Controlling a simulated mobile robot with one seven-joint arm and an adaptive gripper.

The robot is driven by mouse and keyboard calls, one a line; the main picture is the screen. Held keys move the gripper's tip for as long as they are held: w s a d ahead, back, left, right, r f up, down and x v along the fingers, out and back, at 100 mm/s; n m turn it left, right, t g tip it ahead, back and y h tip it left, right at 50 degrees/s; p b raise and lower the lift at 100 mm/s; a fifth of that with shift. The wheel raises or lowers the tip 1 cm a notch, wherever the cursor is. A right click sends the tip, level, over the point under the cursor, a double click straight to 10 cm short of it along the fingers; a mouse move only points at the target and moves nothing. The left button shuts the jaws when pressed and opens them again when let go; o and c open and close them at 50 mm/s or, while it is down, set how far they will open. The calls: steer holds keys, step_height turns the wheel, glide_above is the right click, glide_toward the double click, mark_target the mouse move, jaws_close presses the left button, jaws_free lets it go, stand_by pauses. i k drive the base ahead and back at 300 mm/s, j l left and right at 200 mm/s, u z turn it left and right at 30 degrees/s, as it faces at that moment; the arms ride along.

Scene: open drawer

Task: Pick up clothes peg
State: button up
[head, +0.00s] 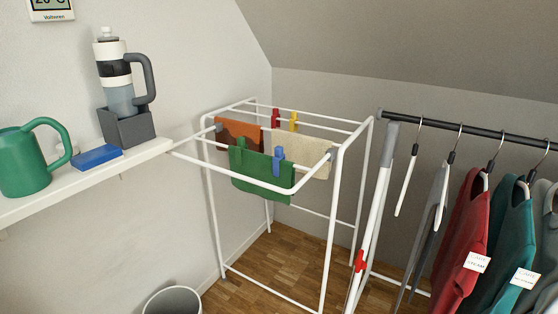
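Several clothes pegs show on the white drying rack (339,190) in the head view. A blue peg (278,160) and what looks like a green peg (240,143) grip the green cloth (262,185) on the front rail. A red peg (276,117) and a yellow peg (294,121) are on a rail farther back, near the orange-brown cloth (237,132) and the cream cloth (308,160). Which peg the task means cannot be told. My gripper is not in view.
A white shelf (50,202) on the left wall holds a green watering can (22,165), a blue box (96,157) and a bottle in a grey holder (127,127). Clothes on hangers (465,240) fill the right. A bin (172,302) stands on the floor.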

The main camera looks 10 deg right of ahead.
mark_target(279, 155)
steer(key=z, duration=1.65)
steer(key=k+l+z, duration=0.15)
steer(key=k, duration=0.2)
steer(key=k+l+z, duration=0.15)
steer(key=k+l, duration=0.15)
steer(key=k+u, duration=0.2)
steer(key=u, duration=1.25)
steer(key=i+j, duration=0.2)
steer(key=i, duration=0.25)
steer(key=i+j, duration=0.2)
steer(key=i, duration=0.25)
steer(key=i+z, duration=0.15)
steer(key=z, duration=0.25)
steer(key=i+j+z, duration=0.1)
steer(key=z, duration=0.3)
steer(key=i+j+z, duration=0.1)
steer(key=z, duration=0.3)
steer(key=j, duration=0.1)
